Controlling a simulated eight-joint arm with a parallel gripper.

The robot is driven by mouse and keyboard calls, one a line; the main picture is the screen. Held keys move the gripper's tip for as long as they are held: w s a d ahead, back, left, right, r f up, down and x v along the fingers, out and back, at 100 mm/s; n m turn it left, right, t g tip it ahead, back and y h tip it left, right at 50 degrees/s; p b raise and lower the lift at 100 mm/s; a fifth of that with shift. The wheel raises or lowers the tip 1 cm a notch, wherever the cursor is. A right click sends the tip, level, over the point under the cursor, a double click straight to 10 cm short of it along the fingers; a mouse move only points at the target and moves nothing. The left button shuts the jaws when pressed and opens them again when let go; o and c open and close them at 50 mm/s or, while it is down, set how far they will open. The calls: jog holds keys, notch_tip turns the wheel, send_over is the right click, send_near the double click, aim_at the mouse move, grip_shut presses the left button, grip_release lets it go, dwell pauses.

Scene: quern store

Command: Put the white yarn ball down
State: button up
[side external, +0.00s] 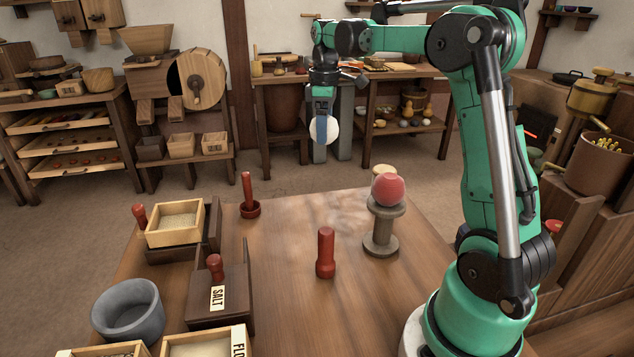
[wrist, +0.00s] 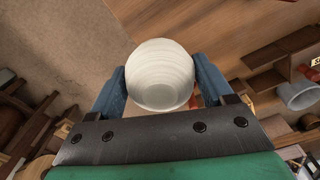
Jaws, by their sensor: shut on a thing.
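The white yarn ball (side external: 331,129) is held between the blue fingers of my gripper (side external: 322,130), high above the far part of the wooden table. In the wrist view the ball (wrist: 162,75) shows ridged winding and sits between the two fingertips (wrist: 160,85), which press on it from both sides. In the side view a finger covers part of the ball.
The table's middle is mostly clear.

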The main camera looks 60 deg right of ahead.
aim_at(323, 209)
notch_tip(323, 209, down, 16)
jog(key=shift+f, duration=0.15)
dwell(0.3)
jog(key=shift+f, duration=0.15)
jog(key=o, duration=1.2)
